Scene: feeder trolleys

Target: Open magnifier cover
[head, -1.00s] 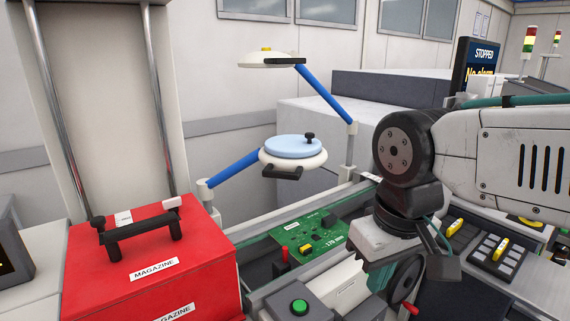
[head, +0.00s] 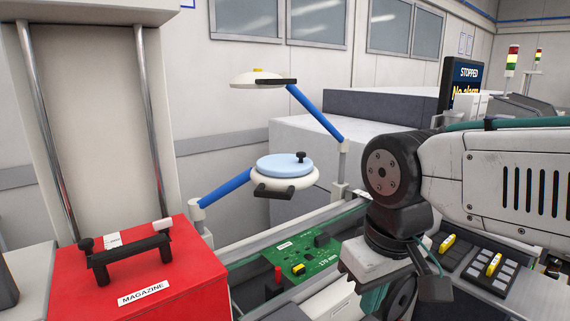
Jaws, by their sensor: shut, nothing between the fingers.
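The magnifier (head: 268,190) is a white round head on a blue arm (head: 225,187), left of centre in the head view. Its light blue disc-shaped cover (head: 284,167) lies flat on top, shut, with a small black knob (head: 300,157) at the right edge. A black handle (head: 278,194) sticks out at the front of the white head. My gripper (head: 403,288) is shut and empty, to the right of and lower than the magnifier, apart from it. It points down over the trolley, and its fingertips are hard to make out.
A white lamp (head: 257,83) on a second blue arm (head: 314,111) hangs above the magnifier. A green circuit board (head: 315,260) lies below it in the conveyor. A red magazine box (head: 185,265) stands front left. Yellow-handled feeders (head: 494,265) are at right.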

